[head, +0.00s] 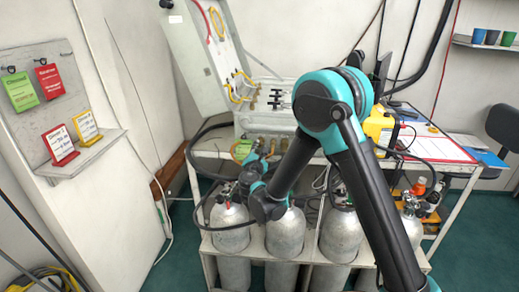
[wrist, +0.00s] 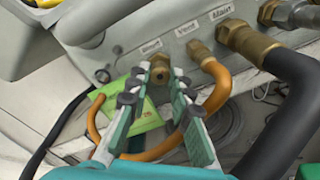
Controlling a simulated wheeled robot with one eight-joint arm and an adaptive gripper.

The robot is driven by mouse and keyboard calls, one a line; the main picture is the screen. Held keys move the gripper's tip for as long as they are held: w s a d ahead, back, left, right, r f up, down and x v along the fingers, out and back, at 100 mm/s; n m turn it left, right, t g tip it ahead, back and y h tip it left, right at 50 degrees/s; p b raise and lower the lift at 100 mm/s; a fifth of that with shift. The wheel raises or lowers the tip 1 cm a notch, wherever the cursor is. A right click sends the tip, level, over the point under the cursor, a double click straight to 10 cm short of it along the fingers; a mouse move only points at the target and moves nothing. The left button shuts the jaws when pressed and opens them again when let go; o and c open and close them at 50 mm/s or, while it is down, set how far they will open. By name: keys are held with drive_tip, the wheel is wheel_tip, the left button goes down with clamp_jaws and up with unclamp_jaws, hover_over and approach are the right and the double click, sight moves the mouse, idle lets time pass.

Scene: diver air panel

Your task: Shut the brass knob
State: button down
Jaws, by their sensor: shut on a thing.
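The brass knob (wrist: 160,70) is on the grey panel's lower edge in the wrist view, below the leftmost of three small white labels. My gripper (wrist: 161,82) has one finger on each side of it, with the fingertips closed on it. In the head view my gripper (head: 256,152) reaches the front of the panel base, and I cannot make out the knob there. A green tag (wrist: 148,119) hangs below the knob, partly hidden behind the fingers.
To the right are a brass fitting with an orange hose (wrist: 216,88) and a larger fitting with a thick black hose (wrist: 288,88). Several grey cylinders (head: 285,236) stand under the bench. A yellow device (head: 378,127) sits on the bench, right of my arm.

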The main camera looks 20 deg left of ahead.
drive_tip(key=m, duration=0.4)
drive_tip(key=shift+m, duration=2.1)
drive_tip(key=c, duration=1.3)
unclamp_jaws()
drive_tip(key=shift+c, duration=0.2)
drive_tip(key=shift+s, duration=0.15)
drive_tip(key=v, duration=1.1)
drive_tip(key=shift+s+d, duration=0.2)
drive_tip(key=shift+s, duration=0.2)
